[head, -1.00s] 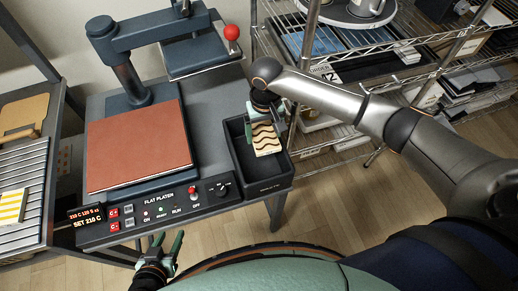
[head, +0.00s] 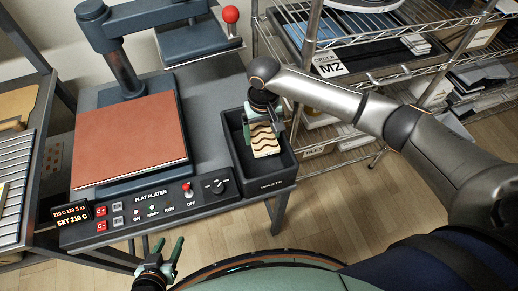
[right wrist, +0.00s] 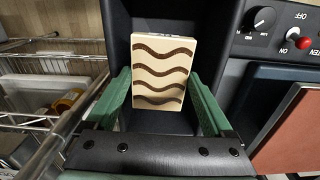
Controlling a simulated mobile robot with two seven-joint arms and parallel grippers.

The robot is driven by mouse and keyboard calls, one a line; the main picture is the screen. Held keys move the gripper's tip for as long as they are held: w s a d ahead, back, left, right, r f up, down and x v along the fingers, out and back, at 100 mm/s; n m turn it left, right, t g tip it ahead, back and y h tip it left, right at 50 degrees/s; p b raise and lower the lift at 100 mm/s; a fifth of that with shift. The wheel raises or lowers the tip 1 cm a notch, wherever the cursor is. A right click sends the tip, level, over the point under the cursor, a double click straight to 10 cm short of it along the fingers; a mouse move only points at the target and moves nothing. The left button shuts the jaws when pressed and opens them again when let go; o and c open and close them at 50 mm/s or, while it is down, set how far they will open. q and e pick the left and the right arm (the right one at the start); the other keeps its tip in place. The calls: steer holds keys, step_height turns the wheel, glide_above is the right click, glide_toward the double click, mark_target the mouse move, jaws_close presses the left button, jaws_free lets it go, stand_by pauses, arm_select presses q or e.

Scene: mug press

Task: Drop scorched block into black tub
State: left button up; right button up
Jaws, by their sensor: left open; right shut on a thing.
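The scorched block (head: 264,141), cream with dark brown wavy bands, is in my right gripper (head: 264,121). In the right wrist view the block (right wrist: 164,72) sits between the green fingers of the right gripper (right wrist: 163,95), which is shut on it. The black tub (head: 270,187) is an open, deep box at the right end of the press bench. The block is over or inside the tub's opening; its exact height above the floor of the tub is hard to tell. My left gripper (head: 166,256) is open and empty, low in front of the bench.
The press has a brown platen (head: 130,135), a red-knobbed lever (head: 230,15) and a control panel (head: 165,203) left of the tub. A wire shelf rack (head: 350,65) stands close on the right. A slatted rack (head: 15,165) is at far left.

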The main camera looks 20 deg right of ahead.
steer(key=o, duration=1.2)
steer(key=shift+c, duration=0.2)
steer(key=shift+r, duration=0.15)
step_height(320, 180, up, 12)
steer(key=p, duration=0.1)
steer(key=shift+r, duration=0.2)
